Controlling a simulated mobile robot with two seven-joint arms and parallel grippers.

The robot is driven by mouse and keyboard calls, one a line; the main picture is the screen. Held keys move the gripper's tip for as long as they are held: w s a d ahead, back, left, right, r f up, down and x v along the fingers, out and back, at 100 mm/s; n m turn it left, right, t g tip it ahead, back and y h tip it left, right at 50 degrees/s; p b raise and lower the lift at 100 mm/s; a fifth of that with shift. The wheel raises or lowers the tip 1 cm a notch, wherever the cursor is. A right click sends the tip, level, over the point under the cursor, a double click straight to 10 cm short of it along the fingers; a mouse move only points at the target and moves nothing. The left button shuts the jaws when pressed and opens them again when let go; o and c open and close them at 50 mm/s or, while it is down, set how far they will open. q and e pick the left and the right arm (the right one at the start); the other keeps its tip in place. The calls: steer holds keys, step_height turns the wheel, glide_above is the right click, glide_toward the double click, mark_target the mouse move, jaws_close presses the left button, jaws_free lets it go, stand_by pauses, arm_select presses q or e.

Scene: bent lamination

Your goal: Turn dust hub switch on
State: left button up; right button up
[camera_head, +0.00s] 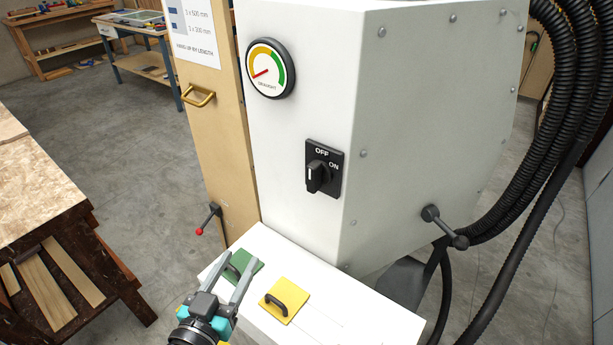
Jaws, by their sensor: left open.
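The dust hub (420,110) is a large white cabinet in the middle of the head view. Its rotary switch (314,178) is a black knob on a black plate marked OFF and ON, on the front face. The white mark on the knob looks near upright, toward OFF. A draught gauge (270,68) sits above left of the switch, its red needle low at the left. My left gripper (238,272) is open at the bottom, below and left of the switch and apart from it, over the white ledge. My right gripper is not in view.
The white ledge (345,312) bears a green handled plate (247,262) and a yellow handled plate (284,301). A red-tipped lever (209,218) sticks out at left, and a dark handle (444,227) at right. Black hoses (560,150) hang at right. A wooden bench (40,190) stands left.

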mark_target(310, 177)
arm_select(q)
steer(key=s+d+r+m+t+h, duration=0.25)
steer(key=d+r+m+h, duration=0.2)
steer(key=r+h, duration=0.45)
steer(key=shift+g, duration=0.35)
steer(key=p+x, duration=0.1)
steer(key=x, duration=0.6)
steer(key=p+x, duration=0.1)
steer(key=x, duration=0.6)
steer(key=shift+s+d+f, duration=0.1)
steer(key=shift+s+d, duration=0.05)
steer(key=shift+d, duration=0.25)
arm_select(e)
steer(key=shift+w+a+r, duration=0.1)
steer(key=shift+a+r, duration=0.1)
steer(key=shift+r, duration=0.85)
arm_select(q)
jaws_close()
